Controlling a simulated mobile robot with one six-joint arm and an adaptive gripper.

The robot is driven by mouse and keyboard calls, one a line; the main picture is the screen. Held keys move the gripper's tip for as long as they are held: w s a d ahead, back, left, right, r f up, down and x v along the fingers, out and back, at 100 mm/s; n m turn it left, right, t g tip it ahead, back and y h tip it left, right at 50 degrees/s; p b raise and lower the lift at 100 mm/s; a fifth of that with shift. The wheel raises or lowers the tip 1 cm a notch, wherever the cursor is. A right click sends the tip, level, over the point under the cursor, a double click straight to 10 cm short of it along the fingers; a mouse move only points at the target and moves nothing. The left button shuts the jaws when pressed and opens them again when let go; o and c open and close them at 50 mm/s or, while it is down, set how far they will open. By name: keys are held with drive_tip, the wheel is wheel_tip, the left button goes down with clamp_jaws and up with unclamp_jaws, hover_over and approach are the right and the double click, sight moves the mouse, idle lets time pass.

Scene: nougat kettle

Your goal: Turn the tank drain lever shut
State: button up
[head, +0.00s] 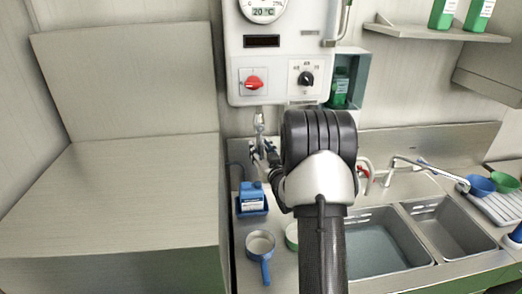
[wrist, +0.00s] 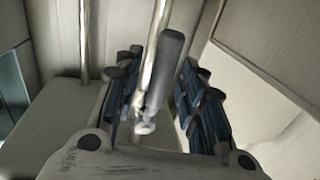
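In the wrist view a grey lever handle (wrist: 170,62) stands between the two fingers of my gripper (wrist: 163,88), with a small bright metal pivot (wrist: 146,127) at its lower end. A gap shows on each side of the handle, so my gripper is open around it and not closed on it. In the head view my gripper (head: 266,160) is below the white wall unit (head: 275,55), by a metal pipe fitting (head: 260,121). My wrist and arm hide much of that area, and I cannot make out the lever clearly there.
The sink basin (head: 380,245) and tap (head: 392,172) are to the right. A large steel box (head: 120,190) bounds the left. A green bottle (head: 340,88) sits in a niche.

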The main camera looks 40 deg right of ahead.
clamp_jaws()
idle(0.3)
idle(0.4)
